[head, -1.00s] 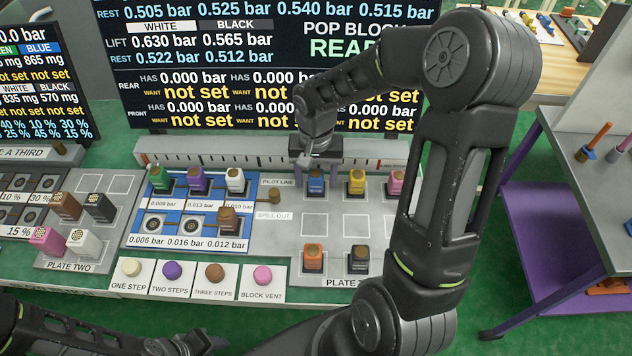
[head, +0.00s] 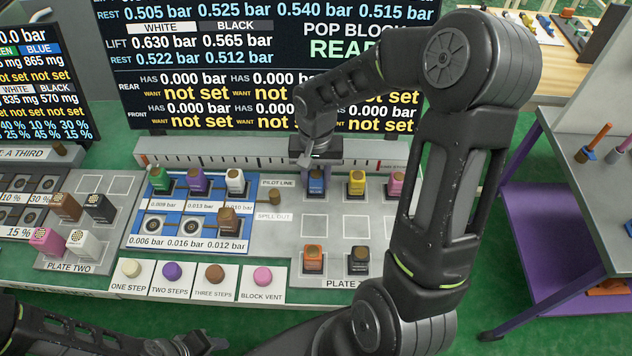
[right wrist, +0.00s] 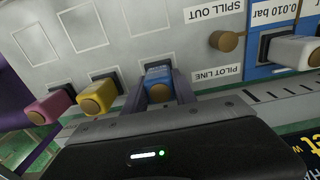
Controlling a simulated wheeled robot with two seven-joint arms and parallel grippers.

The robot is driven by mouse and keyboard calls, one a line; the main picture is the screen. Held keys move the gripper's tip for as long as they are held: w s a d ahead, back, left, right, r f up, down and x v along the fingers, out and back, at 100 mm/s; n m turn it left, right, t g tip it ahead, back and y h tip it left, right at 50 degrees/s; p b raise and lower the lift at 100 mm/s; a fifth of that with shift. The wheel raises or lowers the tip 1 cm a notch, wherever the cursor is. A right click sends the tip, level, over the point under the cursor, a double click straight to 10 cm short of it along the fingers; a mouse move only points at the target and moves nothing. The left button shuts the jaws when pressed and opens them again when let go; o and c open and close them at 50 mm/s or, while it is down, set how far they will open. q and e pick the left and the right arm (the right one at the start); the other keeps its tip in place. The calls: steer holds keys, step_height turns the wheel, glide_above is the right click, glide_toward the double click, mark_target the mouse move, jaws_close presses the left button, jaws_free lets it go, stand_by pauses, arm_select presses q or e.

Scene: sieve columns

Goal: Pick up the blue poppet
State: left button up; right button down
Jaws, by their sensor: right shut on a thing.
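The blue poppet (head: 317,185) stands at the rear left spot of the right-hand plate in the head view. My right gripper (head: 316,172) points down over it, with one finger on each side, shut on it. In the right wrist view the blue poppet (right wrist: 158,82) shows between the two fingers of my right gripper (right wrist: 160,92). It still appears to be at its dark square seat; I cannot tell whether it is lifted.
A yellow poppet (head: 357,183) and a pink poppet (head: 396,184) stand to the right in the same row. Orange (head: 313,259) and black (head: 358,261) poppets stand in front. A brown knob (head: 274,196) is close on the left. The middle row is bare.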

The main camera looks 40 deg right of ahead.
mark_target(315, 174)
steer(key=shift+r, duration=0.1)
stand_by(0.3)
step_height(315, 174, up, 10)
steer(key=shift+f+b, duration=0.1)
steer(key=shift+b, duration=0.3)
steer(key=shift+a, duration=0.1)
stand_by(0.5)
